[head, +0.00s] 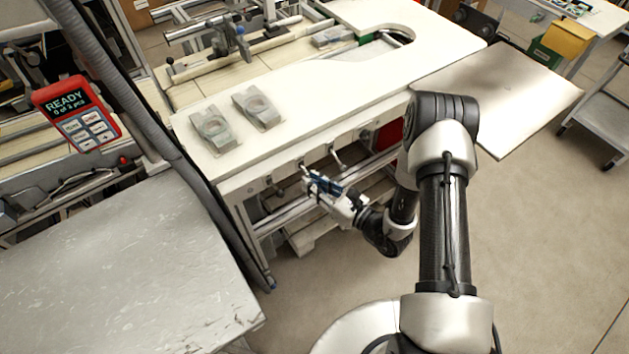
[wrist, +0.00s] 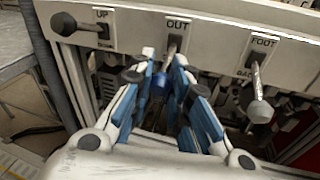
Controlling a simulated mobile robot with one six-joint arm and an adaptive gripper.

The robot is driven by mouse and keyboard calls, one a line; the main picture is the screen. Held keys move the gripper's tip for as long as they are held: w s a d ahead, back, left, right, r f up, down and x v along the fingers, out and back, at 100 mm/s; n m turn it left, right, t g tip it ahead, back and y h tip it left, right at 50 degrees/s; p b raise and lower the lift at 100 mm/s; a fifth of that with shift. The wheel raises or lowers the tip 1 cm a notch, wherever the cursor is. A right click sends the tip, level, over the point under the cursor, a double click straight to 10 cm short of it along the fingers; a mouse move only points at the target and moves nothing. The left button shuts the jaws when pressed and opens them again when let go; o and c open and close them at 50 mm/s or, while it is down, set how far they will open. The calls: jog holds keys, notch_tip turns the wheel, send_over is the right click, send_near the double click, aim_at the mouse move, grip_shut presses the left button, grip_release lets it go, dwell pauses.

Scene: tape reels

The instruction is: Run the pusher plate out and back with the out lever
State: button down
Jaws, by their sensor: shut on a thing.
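The out lever (wrist: 173,45) hangs from the front panel under the label OUT in the wrist view. My gripper (wrist: 165,62) is shut on it, with a finger on each side. A blue knob (wrist: 158,84) shows between the fingers, while much of the lever is hidden by them. In the head view my gripper (head: 309,180) is at the front of the white bench, below its top edge. I cannot tell which part is the pusher plate.
The up lever (wrist: 78,25) is left of my gripper and the foot lever (wrist: 258,95) is close on its right. The white bench top (head: 330,88) carries two grey blocks (head: 215,129). A red pendant (head: 76,112) reads READY. A metal table (head: 110,255) stands at the left.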

notch_tip(320, 180, up, 3)
jog(key=g+h+p, duration=0.2)
jog(key=p, duration=0.3)
jog(key=shift+s+m, duration=0.1)
jog(key=shift+m, duration=0.2)
jog(key=r+g+h+p, duration=0.1)
jog(key=g+p, duration=0.1)
jog(key=p, duration=0.2)
jog(key=shift+h, duration=0.3)
jog(key=shift+w+a+r+m+g+p, duration=0.1)
jog(key=shift+w+r+m+g+p, duration=0.1)
jog(key=shift+m+g+p, duration=0.25)
jog(key=shift+h, duration=0.4)
jog(key=c, duration=1.5)
grip_release()
jog(key=shift+o, duration=0.2)
jog(key=v, duration=1.2)
